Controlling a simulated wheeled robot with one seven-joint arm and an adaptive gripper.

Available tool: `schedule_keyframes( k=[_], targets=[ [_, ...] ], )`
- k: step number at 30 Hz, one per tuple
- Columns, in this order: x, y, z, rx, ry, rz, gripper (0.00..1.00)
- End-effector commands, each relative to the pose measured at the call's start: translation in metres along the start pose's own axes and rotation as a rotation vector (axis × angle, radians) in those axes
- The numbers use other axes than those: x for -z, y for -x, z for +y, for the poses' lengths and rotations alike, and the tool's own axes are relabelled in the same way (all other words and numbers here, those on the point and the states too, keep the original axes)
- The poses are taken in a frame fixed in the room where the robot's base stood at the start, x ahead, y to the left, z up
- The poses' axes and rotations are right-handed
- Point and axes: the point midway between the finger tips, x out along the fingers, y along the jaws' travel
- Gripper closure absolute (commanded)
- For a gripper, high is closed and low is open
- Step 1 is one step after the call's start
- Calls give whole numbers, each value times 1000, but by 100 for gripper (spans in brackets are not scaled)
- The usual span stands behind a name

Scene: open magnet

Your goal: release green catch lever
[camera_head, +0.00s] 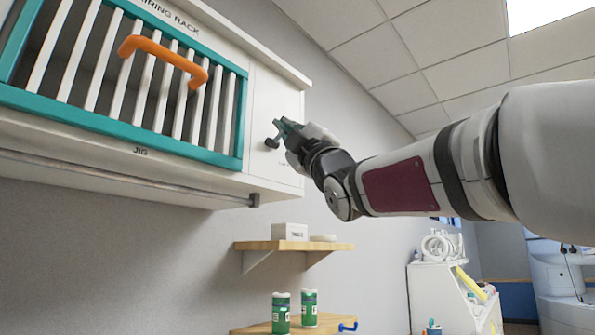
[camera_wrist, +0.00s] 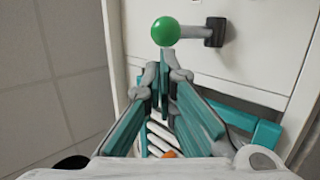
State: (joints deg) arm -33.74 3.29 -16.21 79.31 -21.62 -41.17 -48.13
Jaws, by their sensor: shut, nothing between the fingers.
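The green catch lever shows in the wrist view as a green ball knob (camera_wrist: 165,31) on a grey rod, running right to a dark pivot block (camera_wrist: 215,32) on a white panel. In the head view the lever's dark part (camera_head: 271,142) sits on the panel right of the barred door; the green knob cannot be made out there. My gripper (camera_head: 284,127) is at this panel, close to the lever. In the wrist view my gripper (camera_wrist: 164,70) is shut and empty, its tips just below the knob. I cannot tell whether they touch it.
The barred door has a teal frame (camera_head: 120,136) and an orange handle (camera_head: 163,60). A metal rail (camera_head: 120,178) runs under the cabinet. Below are a wooden shelf (camera_head: 290,245) with a white box and a lower shelf with green cans (camera_head: 281,313). Space right of the cabinet is open.

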Motion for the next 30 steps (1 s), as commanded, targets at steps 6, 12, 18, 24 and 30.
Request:
schedule_keyframes(
  k=[6, 12, 18, 24, 30],
  targets=[
    [0, -6, 4, 37, 9, 3, 100],
    [-5, -15, 8, 97, 20, 0, 100],
    [-3, -19, 11, 95, 18, 1, 100],
    [-3, -19, 12, 92, 17, 1, 100],
    [-4, -18, 11, 91, 17, 1, 100]
  ],
)
